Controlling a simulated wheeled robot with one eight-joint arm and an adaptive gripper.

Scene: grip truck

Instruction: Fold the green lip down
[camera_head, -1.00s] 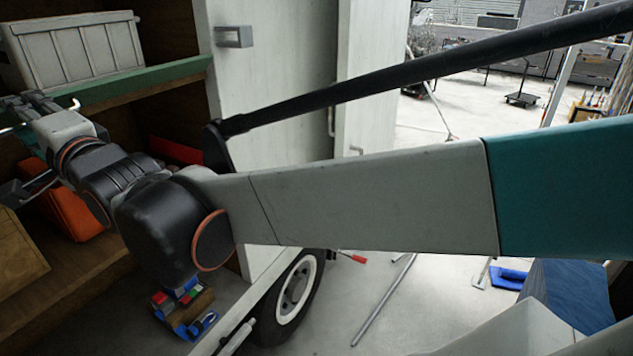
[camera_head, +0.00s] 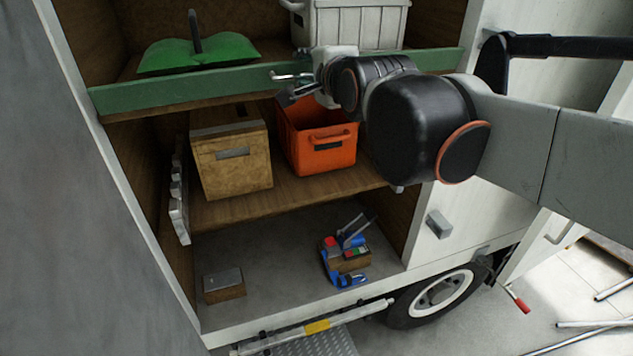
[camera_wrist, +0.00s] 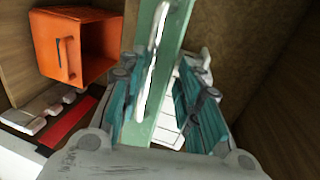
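The green lip (camera_head: 190,92) is a long board along the front edge of the upper shelf in the truck. It stands upright there. A thin bright metal handle (camera_head: 290,76) is on its front. My gripper (camera_head: 288,94) is at the lip, right of its middle, close to the handle. In the wrist view the lip (camera_wrist: 140,128) and its handle (camera_wrist: 152,62) run between the two teal-padded fingers of my gripper (camera_wrist: 158,88). The fingers are apart, with a visible gap at the right one. Whether the left finger touches the lip is unclear.
A green bag (camera_head: 200,54) and a white crate (camera_head: 360,25) are on the upper shelf. A wooden box (camera_head: 232,165) and an orange crate (camera_head: 318,150) stand on the shelf below. The truck's white side panel (camera_head: 465,215) is at the right.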

